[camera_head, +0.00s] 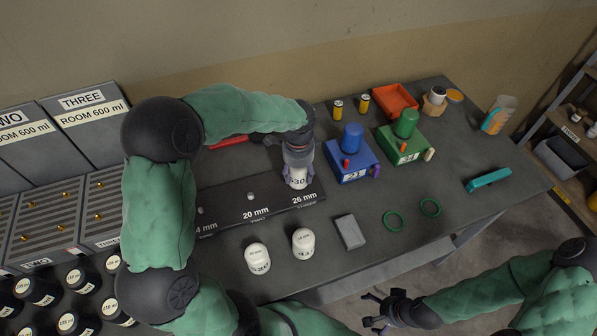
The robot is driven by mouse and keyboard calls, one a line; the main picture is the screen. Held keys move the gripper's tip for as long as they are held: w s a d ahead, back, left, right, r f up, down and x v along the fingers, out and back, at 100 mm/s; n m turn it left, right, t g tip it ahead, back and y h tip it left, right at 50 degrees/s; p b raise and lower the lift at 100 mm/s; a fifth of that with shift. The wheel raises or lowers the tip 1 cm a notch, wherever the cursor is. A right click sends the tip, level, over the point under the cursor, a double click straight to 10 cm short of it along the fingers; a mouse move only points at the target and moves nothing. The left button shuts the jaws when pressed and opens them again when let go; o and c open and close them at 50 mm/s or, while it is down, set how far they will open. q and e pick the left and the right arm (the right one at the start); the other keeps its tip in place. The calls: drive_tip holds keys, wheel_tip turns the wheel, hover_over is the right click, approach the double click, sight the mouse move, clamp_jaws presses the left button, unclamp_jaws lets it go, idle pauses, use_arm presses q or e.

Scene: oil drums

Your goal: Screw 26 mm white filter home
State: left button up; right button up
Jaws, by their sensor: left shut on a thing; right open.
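The white filter (297,183), with dark print on its side, stands upright at the 26 mm place of the dark mounting bar (230,219). My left gripper (297,166) points down from above and is shut on this filter. Its fingers hide the filter's upper part, and its lower end and thread cannot be made out. The bar also carries 20 mm and partly hidden smaller labels. My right gripper (376,312) is open and empty beyond the table's front edge, at the bottom of the view.
Two more white filters (257,259) (303,243) stand in front of the bar. A grey block (350,232) and green rings (393,221) lie to the right. A blue box (349,160) and green box (405,147) stand close right of my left gripper.

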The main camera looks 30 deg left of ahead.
use_arm(q)
drive_tip(key=shift+f, duration=0.1)
drive_tip(key=shift+m+p, duration=0.95)
drive_tip(key=shift+m, duration=0.15)
drive_tip(key=shift+m+p, duration=0.8)
drive_tip(key=shift+m, duration=0.4)
drive_tip(key=shift+m+p, duration=0.45)
drive_tip(key=shift+m, duration=0.25)
